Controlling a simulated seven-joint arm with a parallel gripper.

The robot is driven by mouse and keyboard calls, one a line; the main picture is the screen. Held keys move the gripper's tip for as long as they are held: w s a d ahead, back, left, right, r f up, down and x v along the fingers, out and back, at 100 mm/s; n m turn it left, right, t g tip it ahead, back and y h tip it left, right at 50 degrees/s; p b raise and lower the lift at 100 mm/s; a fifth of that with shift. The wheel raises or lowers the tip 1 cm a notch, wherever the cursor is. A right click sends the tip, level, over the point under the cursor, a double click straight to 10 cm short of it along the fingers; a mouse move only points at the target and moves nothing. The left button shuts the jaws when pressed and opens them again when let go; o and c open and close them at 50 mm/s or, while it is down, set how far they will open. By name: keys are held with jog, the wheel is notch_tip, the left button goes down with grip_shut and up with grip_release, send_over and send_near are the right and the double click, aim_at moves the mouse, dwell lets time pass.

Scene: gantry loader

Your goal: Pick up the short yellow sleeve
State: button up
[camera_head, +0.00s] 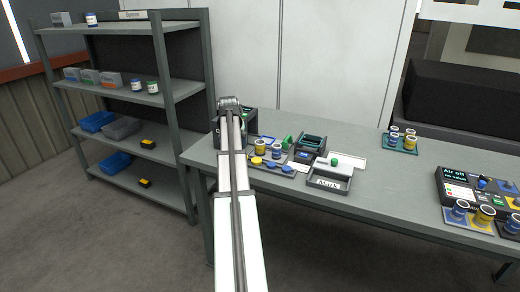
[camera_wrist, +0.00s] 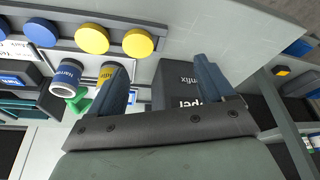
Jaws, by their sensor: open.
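A yellow sleeve (camera_head: 260,147) stands beside a blue sleeve (camera_head: 276,151) on the left part of the bench. In the wrist view the yellow sleeve (camera_wrist: 105,74) is partly hidden behind my left finger, next to the blue sleeve (camera_wrist: 67,76) marked "Narrow". Another yellow sleeve (camera_head: 484,215) stands by the control box at the right; I cannot tell from its looks which is the short one. My gripper (camera_wrist: 160,80) is open, with a dark lettered box (camera_wrist: 175,85) beyond and between its fingers and no sleeve between them.
Yellow discs (camera_wrist: 138,42) and blue discs (camera_wrist: 42,32) lie in a row on a rack. A tray marked "Mark" (camera_head: 328,183), a green holder with sleeves (camera_head: 400,149) and a control box (camera_head: 470,188) stand to the right. Bare bench (camera_head: 400,200) lies between.

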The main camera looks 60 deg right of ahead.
jog(key=m, duration=0.1)
send_near(260, 148)
notch_tip(260, 148, up, 3)
jog(key=w, duration=0.1)
jog(key=shift+m+h, duration=0.3)
jog(key=x, duration=1.3)
jog(key=shift+s+d+f, duration=0.2)
jog(key=shift+d+f, duration=0.05)
jog(key=shift+d, duration=0.1)
jog(key=c, duration=1.3)
